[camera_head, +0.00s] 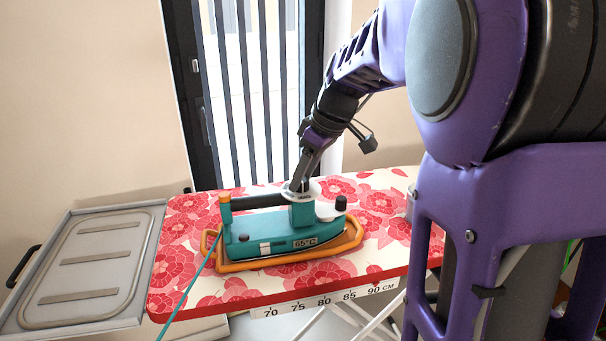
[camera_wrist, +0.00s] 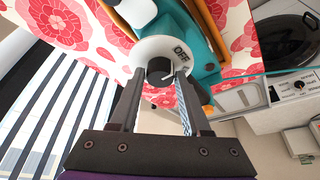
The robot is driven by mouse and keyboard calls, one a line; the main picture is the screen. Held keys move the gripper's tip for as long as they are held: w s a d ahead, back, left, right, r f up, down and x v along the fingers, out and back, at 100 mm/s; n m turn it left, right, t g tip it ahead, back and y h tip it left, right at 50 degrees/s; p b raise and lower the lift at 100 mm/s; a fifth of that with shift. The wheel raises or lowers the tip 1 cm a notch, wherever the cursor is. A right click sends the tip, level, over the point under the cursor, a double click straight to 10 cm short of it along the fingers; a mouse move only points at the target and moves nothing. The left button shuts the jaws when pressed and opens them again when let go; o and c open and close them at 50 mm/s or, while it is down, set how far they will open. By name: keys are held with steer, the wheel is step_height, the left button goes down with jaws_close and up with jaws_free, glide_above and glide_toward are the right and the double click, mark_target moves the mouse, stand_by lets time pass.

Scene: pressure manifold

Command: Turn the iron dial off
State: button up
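The teal iron (camera_head: 290,232) rests in an orange-rimmed holder (camera_head: 245,266) on the ironing board, with "65°C" on its side. Its white dial disc (camera_head: 314,190) is on top, partly hidden by my gripper (camera_head: 299,186). In the wrist view the disc (camera_wrist: 148,48) carries the word "OFF" and a black knob (camera_wrist: 159,67) with a small white mark beside it. My gripper (camera_wrist: 160,76) is open. Its fingertips are on either side of the knob, with small gaps that seem to show; contact is hard to tell.
The ironing board (camera_head: 172,270) has a red floral cover and a ruler strip along its front edge. A grey metal tray (camera_head: 92,262) lies at the left. A teal cord (camera_head: 188,290) hangs from the iron's left end. A barred glass door (camera_head: 255,90) stands behind.

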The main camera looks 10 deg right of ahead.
steer(key=o, duration=0.3)
steer(key=p+v, duration=0.3)
steer(key=v, duration=1.4)
steer(key=shift+r, duration=0.25)
steer(key=shift+w+d, duration=0.1)
steer(key=shift+w, duration=0.05)
